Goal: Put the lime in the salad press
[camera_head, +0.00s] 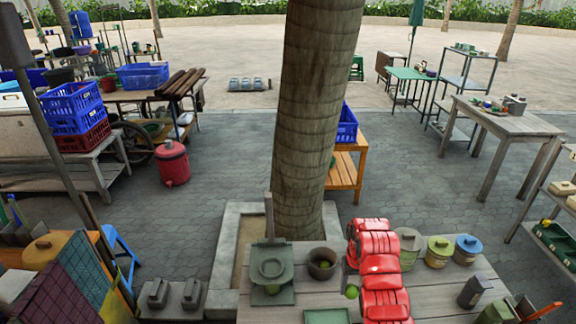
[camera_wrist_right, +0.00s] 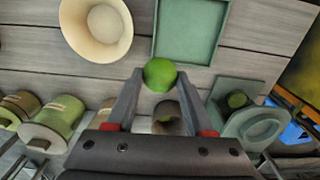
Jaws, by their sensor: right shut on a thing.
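The green lime (camera_wrist_right: 160,74) is held between the fingertips of my right gripper (camera_wrist_right: 160,80), which is shut on it above the table. In the head view the lime (camera_head: 351,291) shows beside my red right arm. The grey-green salad press (camera_head: 271,268) stands on the table to the left of the lime, with its round ring-like part facing up. In the wrist view the press (camera_wrist_right: 256,127) is at the right, apart from the lime, and a dark green round patch shows on it. My left gripper is not in view.
A brown clay mortar (camera_head: 323,263) stands between the press and my arm, with something green inside. A green tray (camera_head: 327,316) lies at the front. Lidded jars (camera_head: 439,251) stand to the right. A cream bowl (camera_wrist_right: 97,28) shows in the wrist view. A tree trunk (camera_head: 311,120) rises behind.

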